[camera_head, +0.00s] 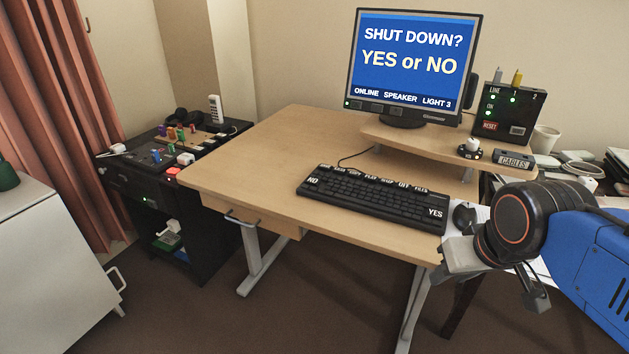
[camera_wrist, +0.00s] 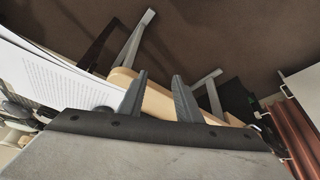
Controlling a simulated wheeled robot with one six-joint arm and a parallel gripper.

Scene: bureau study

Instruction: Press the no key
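The black keyboard (camera_head: 372,199) lies on the wooden desk. Its white-lettered NO key (camera_head: 313,180) is at the left end, and its YES key (camera_head: 435,213) is at the right front corner. The monitor (camera_head: 412,62) shows "SHUT DOWN? My gripper (camera_head: 492,278) is to the right of the keyboard, near the desk's right front corner and well away from the NO key. In the wrist view, its two dark fingers (camera_wrist: 161,92) stand apart with nothing between them. The keyboard is not clearly visible in the wrist view.
A mouse (camera_head: 464,215) lies right of the keyboard. A raised shelf (camera_head: 420,141) behind bears the monitor, a control box (camera_head: 507,113) and a CABLES box (camera_head: 514,159). Papers (camera_wrist: 55,88) lie beside my gripper. The desktop (camera_head: 250,165) left of the keyboard is clear.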

